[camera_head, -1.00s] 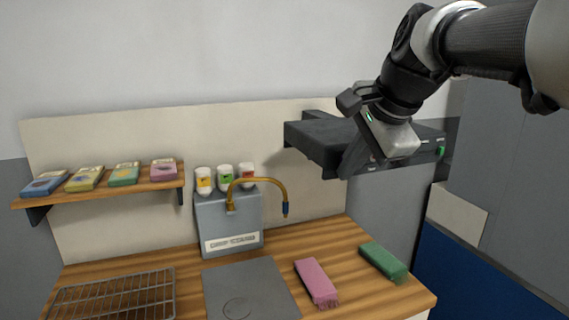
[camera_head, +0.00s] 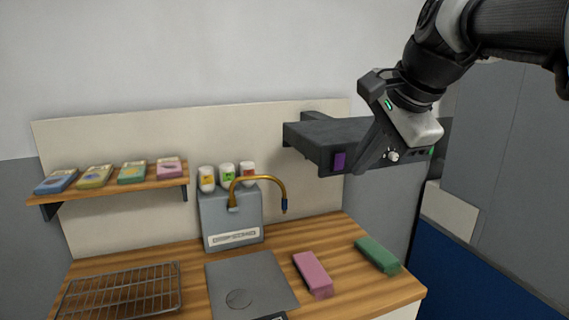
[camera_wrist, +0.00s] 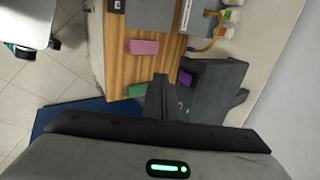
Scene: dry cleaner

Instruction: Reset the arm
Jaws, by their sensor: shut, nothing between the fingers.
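My arm reaches in from the upper right in the head view. My gripper (camera_head: 362,170) points down and to the left, in front of the dark wall-mounted unit (camera_head: 325,140), and it is shut and empty. In the wrist view the shut fingers (camera_wrist: 161,80) show at the middle, with the dark unit (camera_wrist: 212,90) to their right. I cannot tell whether the gripper touches the unit.
The wooden counter (camera_head: 345,240) holds a pink block (camera_head: 312,273), a green block (camera_head: 377,254), a grey plate (camera_head: 250,285) and a wire rack (camera_head: 120,292). A grey box with a brass spout (camera_head: 262,180) stands behind. A shelf (camera_head: 120,189) holds several packets.

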